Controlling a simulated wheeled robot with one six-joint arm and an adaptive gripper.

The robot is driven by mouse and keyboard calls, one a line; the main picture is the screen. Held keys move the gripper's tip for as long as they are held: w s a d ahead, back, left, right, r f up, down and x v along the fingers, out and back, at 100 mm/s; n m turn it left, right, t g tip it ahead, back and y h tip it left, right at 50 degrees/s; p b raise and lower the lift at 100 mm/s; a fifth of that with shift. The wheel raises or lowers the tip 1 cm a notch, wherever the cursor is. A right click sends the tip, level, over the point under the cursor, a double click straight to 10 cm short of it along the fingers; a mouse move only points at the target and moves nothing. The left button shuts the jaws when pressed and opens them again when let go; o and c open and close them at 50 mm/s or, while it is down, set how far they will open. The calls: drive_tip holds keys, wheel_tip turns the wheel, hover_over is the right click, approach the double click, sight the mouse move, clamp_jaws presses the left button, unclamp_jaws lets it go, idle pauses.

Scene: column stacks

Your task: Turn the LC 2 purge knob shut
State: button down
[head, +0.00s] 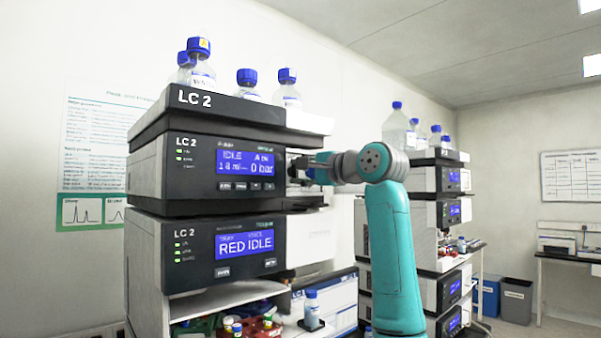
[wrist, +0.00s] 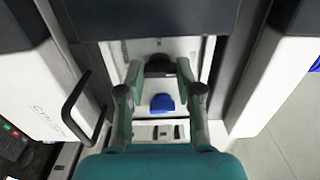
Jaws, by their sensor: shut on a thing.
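The LC 2 stack (head: 215,160) stands in the middle of the head view. My gripper (head: 297,168) reaches in from the right to the front of that module, beside the display. In the wrist view, my gripper (wrist: 158,72) has its two fingers on either side of a dark knob (wrist: 158,62) and is shut on it. The fingers hide the knob's sides, and its turned angle cannot be told. In the head view the knob is mostly hidden behind the gripper.
A blue cap (wrist: 162,103) lies below the knob in the wrist view. A black handle (wrist: 80,105) sticks out at left. Bottles (head: 200,70) stand on top of the stack. A second stack (head: 425,178) stands behind my arm at right.

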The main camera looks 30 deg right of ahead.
drive_tip(key=shift+f, duration=0.1)
drive_tip(key=c, duration=1)
unclamp_jaws()
drive_tip(key=shift+c, duration=0.2)
drive_tip(key=v, duration=1.2)
